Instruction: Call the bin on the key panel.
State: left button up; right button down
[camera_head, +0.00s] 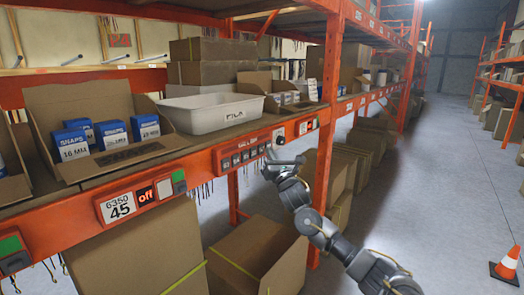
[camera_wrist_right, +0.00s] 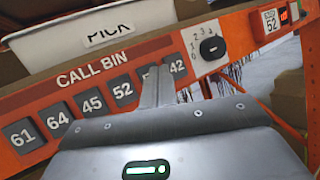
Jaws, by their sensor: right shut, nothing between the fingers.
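The key panel (camera_head: 238,156) is an orange strip on the shelf's front beam. In the right wrist view the panel (camera_wrist_right: 60,100) reads CALL BIN and has a row of grey keys: 61, 64, 45, 52 (camera_wrist_right: 124,92), one mostly hidden, and 42 (camera_wrist_right: 177,66). My right gripper (camera_head: 270,158) is in front of the panel's right end. In the wrist view its shut, empty fingers (camera_wrist_right: 157,72) cover most of the key between 52 and 42. I cannot tell whether the fingertips touch the panel. My left gripper is not in view.
A black dial (camera_wrist_right: 211,48) sits right of the keys. A white PICK bin (camera_head: 210,115) stands on the shelf above. A label reading 6350 45 (camera_head: 118,207) is on the left beam. Cartons (camera_head: 265,250) fill the lower level. The aisle at right is open, with an orange cone (camera_head: 508,264).

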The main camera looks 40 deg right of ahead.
jog(key=shift+w+a, duration=0.1)
jog(key=shift+w, duration=0.1)
jog(key=shift+w, duration=0.25)
jog(key=shift+w+a, duration=0.2)
jog(key=shift+w, duration=0.15)
dwell(0.7)
jog(key=shift+s, duration=0.1)
jog(key=shift+s+d, duration=0.25)
jog(key=shift+s, duration=0.45)
jog(key=shift+s+d+p, duration=0.1)
jog(key=shift+s+d, duration=0.15)
jog(key=shift+s, duration=0.55)
jog(key=shift+s+d+p, duration=0.15)
jog(key=shift+s+d, duration=0.1)
jog(key=shift+s, duration=0.55)
jog(key=shift+s+d+p, duration=0.1)
jog(key=shift+s+d, duration=0.15)
jog(key=shift+s, duration=0.55)
